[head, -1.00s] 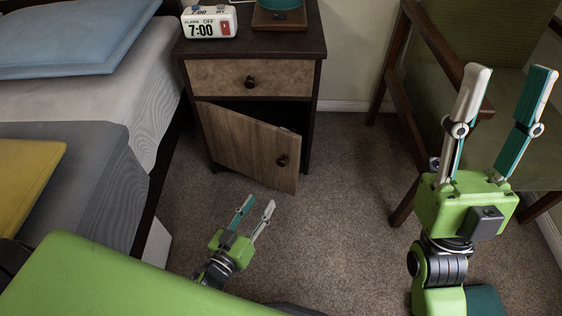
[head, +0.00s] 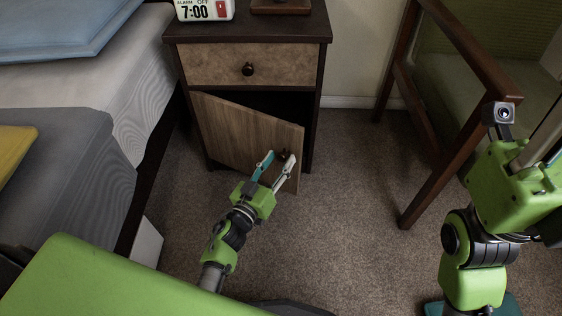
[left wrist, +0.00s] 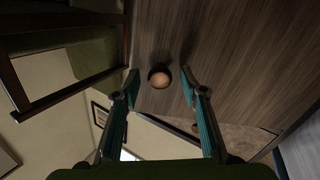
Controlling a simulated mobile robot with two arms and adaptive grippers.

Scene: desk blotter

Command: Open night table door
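The night table (head: 314,60) has a dark frame, a drawer and a wooden door (head: 235,128) below it. The door stands partly open, its right edge swung out towards me, with a dark gap above it. The door's round knob (head: 284,155) is near its right edge; it shows in the left wrist view (left wrist: 160,76). My left gripper (head: 280,157) is open at the door, its fingertips on either side of the knob, and no firm grip shows. My right gripper (head: 545,140) is at the right edge, its fingers cut off by the frame.
The bed (head: 75,150) stands left of the night table, and a green armchair (head: 450,85) with wooden arms stands right. An alarm clock (head: 204,10) sits on the night table. The carpet (head: 345,205) before the door is clear.

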